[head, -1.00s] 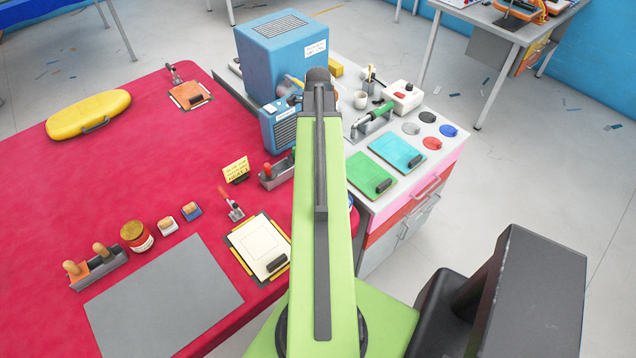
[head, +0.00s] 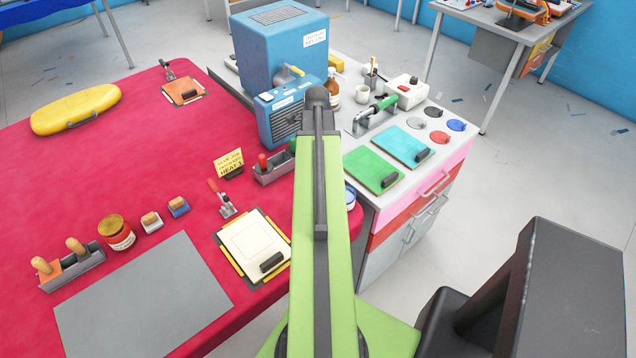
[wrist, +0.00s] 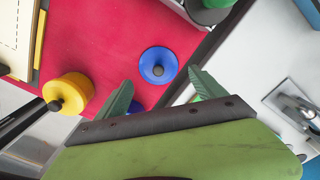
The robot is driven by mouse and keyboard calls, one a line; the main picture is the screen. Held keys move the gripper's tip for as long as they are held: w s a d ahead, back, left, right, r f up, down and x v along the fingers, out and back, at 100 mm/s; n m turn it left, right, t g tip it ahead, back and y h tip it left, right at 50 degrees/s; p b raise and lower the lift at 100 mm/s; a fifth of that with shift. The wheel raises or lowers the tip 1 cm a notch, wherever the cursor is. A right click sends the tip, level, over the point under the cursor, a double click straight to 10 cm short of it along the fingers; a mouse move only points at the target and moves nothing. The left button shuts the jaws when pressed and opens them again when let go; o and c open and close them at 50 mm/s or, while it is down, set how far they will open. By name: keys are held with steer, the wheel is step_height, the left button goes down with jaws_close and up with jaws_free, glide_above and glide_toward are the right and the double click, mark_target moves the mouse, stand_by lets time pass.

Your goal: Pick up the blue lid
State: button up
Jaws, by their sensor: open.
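In the wrist view a round blue lid (wrist: 158,65) with a small dark knob lies on the red table top, near its edge. My gripper (wrist: 161,90) is open and empty, with its two green fingers apart; the lid shows beyond the gap between them. In the head view my green arm hides the gripper. A blue and white round thing (head: 350,197) shows partly beside the arm there; I cannot tell if it is the same lid. Another blue disc (head: 456,125) lies on the white cabinet top, beside red, grey and black ones.
A yellow knobbed round piece (wrist: 68,93) is left of the fingers in the wrist view. The red table (head: 130,180) bears a clipboard (head: 250,245), a jar (head: 116,232) and tools. A blue machine (head: 280,45) stands behind the arm. The white cabinet (head: 370,205) is on the right.

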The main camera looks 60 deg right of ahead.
step_height(320, 180, down, 5)
steer(key=b, duration=0.5)
steer(key=shift+s+a+f, duration=0.1)
steer(key=shift+a+f, duration=0.05)
steer(key=shift+r, duration=0.2)
steer(key=shift+c, duration=0.3)
steer(key=c, duration=1.4)
steer(key=shift+c, duration=0.2)
